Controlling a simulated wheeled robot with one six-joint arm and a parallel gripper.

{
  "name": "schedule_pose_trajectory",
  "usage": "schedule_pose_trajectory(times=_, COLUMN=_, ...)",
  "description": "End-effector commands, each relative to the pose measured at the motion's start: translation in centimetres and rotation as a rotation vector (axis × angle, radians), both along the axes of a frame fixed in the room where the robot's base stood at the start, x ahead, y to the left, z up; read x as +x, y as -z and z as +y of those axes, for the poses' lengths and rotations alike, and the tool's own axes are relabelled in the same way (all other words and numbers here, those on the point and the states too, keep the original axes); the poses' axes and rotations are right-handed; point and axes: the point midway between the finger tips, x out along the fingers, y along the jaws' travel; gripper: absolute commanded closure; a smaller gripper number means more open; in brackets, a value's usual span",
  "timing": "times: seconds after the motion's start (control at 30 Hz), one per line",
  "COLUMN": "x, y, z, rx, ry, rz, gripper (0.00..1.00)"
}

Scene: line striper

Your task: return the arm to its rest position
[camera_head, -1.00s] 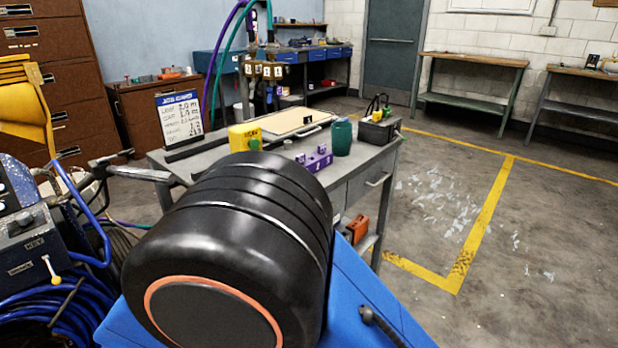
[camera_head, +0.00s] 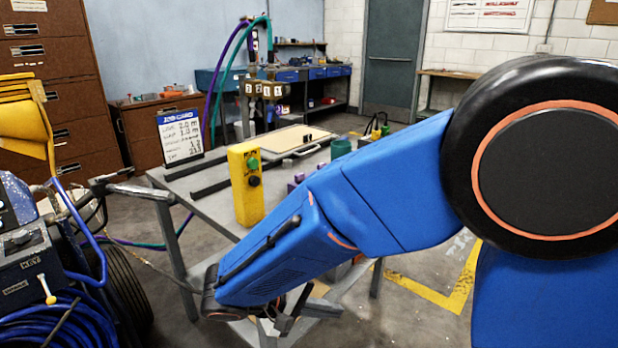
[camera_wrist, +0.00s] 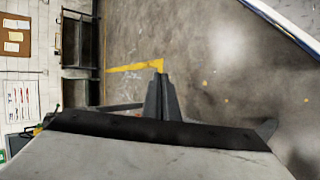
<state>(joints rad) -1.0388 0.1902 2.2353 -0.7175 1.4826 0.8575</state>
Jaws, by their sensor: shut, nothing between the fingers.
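My blue arm (camera_head: 390,205) reaches from the right side of the head view down to the lower left, with a large black joint at the right. My gripper (camera_head: 283,326) is at its low end, in front of the grey table's (camera_head: 215,185) near edge and below the tabletop. In the wrist view, my gripper (camera_wrist: 161,78) shows two dark fingers together with nothing between them, over the concrete floor and a yellow floor line. The arm hides part of the table's front and right side.
A yellow control box (camera_head: 245,190) with buttons and a whiteboard sign (camera_head: 181,136) stand on the table. A machine with blue hoses (camera_head: 45,270) is close at the left. Bare floor with yellow lines (camera_head: 440,298) lies to the right.

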Motion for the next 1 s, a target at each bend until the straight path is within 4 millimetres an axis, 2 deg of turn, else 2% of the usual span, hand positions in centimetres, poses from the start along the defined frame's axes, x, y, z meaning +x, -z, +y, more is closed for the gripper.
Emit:
schedule_pose_trajectory(times=0.03, x=0.1, y=-0.6, z=-1.7, rx=0.037, ry=0.033, rz=0.018, gripper=1.0)
schedule_pose_trajectory(times=0.1, x=0.0, y=-1.1, z=-3.7, rx=0.084, ry=0.07, rz=0.048, gripper=1.0)
schedule_pose_trajectory(times=0.4, x=-1.3, y=-3.0, z=-11.0, rx=0.309, ry=0.197, rz=0.129, gripper=1.0)
schedule_pose_trajectory(times=0.7, x=-3.9, y=-4.6, z=-16.5, rx=0.55, ry=0.28, rz=0.132, gripper=1.0)
schedule_pose_trajectory(times=1.0, x=-6.7, y=-6.0, z=-20.4, rx=0.776, ry=0.317, rz=0.055, gripper=1.0)
